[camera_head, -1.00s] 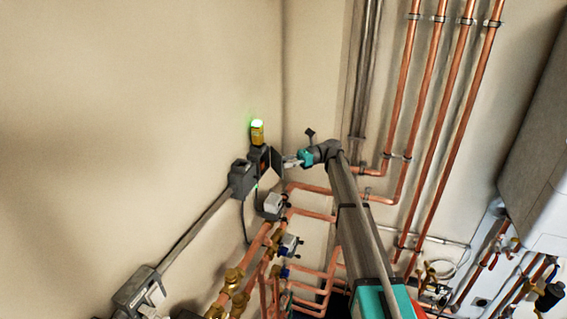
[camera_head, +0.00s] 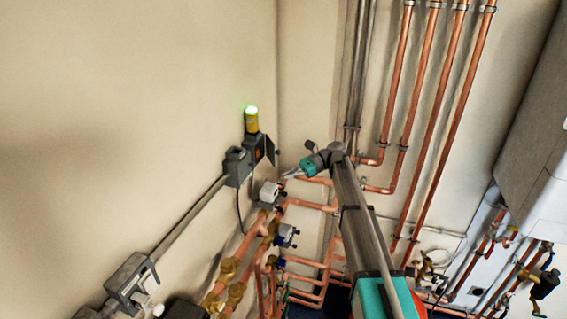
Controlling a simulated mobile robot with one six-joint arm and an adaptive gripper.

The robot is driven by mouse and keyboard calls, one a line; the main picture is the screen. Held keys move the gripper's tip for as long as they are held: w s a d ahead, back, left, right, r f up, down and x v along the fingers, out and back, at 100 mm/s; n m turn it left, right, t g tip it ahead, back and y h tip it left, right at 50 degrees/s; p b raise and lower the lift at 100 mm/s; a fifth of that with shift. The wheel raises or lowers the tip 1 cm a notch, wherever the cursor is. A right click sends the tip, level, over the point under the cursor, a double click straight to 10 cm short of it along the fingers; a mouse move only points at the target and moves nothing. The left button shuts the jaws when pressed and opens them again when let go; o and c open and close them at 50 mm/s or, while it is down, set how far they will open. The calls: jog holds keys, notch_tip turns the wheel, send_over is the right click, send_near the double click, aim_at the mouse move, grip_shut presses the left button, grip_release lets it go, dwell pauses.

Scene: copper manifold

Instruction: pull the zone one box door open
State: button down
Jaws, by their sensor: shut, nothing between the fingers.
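A dark grey box (camera_head: 257,148) is mounted on the left wall near the corner, with an orange patch on its front. A dark panel (camera_head: 270,151), which looks like its door, stands out from the box's right side, so the box looks open. How far it is swung cannot be told at this size. I cannot read any label that marks it as zone one. My gripper (camera_head: 289,175) is shut and empty, just below and right of the panel, with a small gap seen between them.
A yellow lamp unit (camera_head: 251,120) glows green above the box. A second grey box (camera_head: 235,167) with a conduit adjoins it on the left. Copper pipes (camera_head: 315,204) and a light grey valve head (camera_head: 269,192) lie close below my gripper. The wall above is clear.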

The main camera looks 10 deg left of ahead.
jog(key=s+d+f+n+t+h+b, duration=0.7)
jog(key=s+d+f+n+h+b, duration=0.3)
jog(key=s+d+f, duration=1.6)
notch_tip(320, 180, down, 2)
jog(key=h+b, duration=0.3)
jog(key=shift+d, duration=0.4)
jog(key=shift+a+f, duration=0.1)
jog(key=shift+a, duration=0.05)
